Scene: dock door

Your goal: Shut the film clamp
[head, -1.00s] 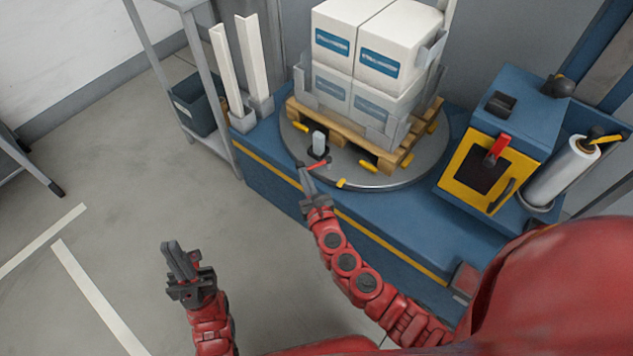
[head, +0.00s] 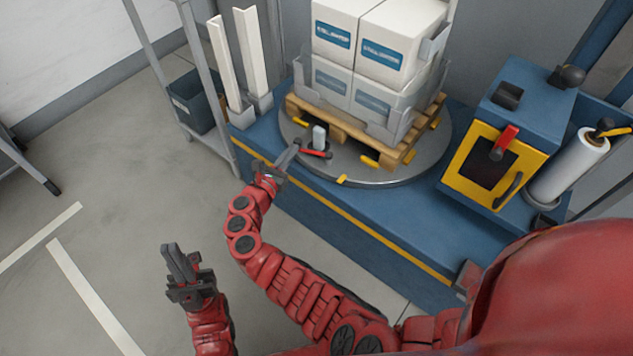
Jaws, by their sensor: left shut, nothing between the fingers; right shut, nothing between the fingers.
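The film clamp (head: 319,137) stands near the front left edge of the round turntable (head: 345,177). It has a pale upright block on a dark base and a red lever (head: 315,153) with a dark end, pointing left. My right gripper (head: 296,146) is shut, with its fingertips right beside the lever's left end; I cannot tell whether they touch it. My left gripper (head: 172,251) is shut and empty, over the floor at the lower left, well away from the clamp.
A wooden pallet (head: 342,127) with white boxes (head: 395,42) stands on the turntable behind the clamp. To the right are a blue and yellow unit (head: 497,150) with a red handle and a film roll (head: 568,168). White corner posts (head: 252,52) stand left. Floor front left is clear.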

